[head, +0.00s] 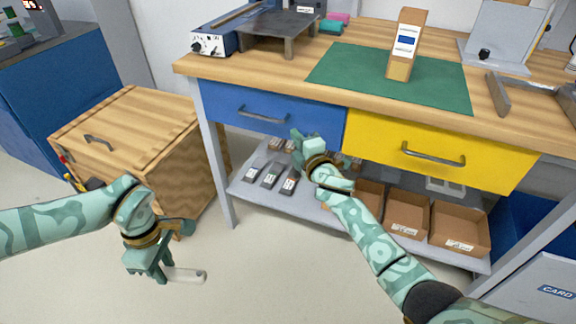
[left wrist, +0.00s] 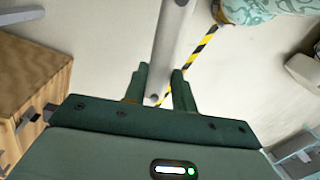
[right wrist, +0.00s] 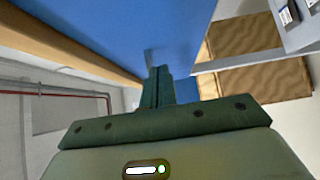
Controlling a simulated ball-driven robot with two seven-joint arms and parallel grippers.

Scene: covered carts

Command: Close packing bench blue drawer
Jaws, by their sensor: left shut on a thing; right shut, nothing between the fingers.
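The packing bench's blue drawer (head: 272,116) has a grey bar handle (head: 262,116). In the head view its front looks about level with the yellow drawer beside it; I see no clear gap. My right gripper (head: 296,138) is shut and empty at the lower right part of the blue front. In the right wrist view the shut fingertips (right wrist: 158,72) point at the blue face (right wrist: 165,30), close to or touching it. My left gripper (head: 164,268) is shut on a pale grey rod (head: 187,275), low over the floor; the rod also shows in the left wrist view (left wrist: 174,40).
The yellow drawer (head: 440,145) is right of the blue one. A lower shelf (head: 250,192) holds small devices and cardboard bins (head: 405,213). A wooden cabinet (head: 135,130) stands left of the bench. The floor in front is clear.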

